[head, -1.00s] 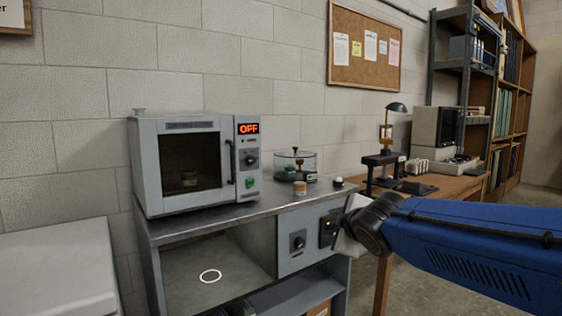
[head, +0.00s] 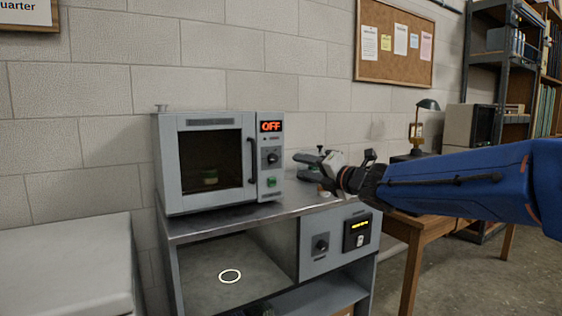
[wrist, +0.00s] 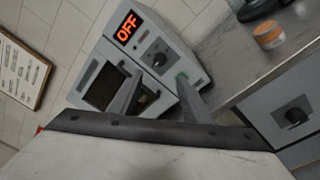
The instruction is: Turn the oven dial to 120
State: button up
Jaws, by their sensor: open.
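The oven (head: 162,165) is a grey box on the metal bench, with its door shut and a green-banded jar behind the window. Its display (head: 271,127) reads OFF in orange. The dark oven dial (head: 272,158) is below the display, above a green switch (head: 271,182). In the wrist view, the display (wrist: 128,27) and dial (wrist: 159,59) appear tilted and unobstructed. My gripper (head: 299,166) is open and empty, to the right of the control panel and pointing toward it. It appears apart from the dial. The dial's scale marks are too small to read.
The metal bench (head: 195,232) has a second dial (head: 320,244) and a dark panel on its lower front. An orange-topped jar (wrist: 268,36) stands on the benchtop. A pale chest (head: 75,260) is at left, and a wooden table (head: 430,238) at right.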

aim_at(275, 159)
jog(key=x, duration=1.4)
jog(key=c, duration=1)
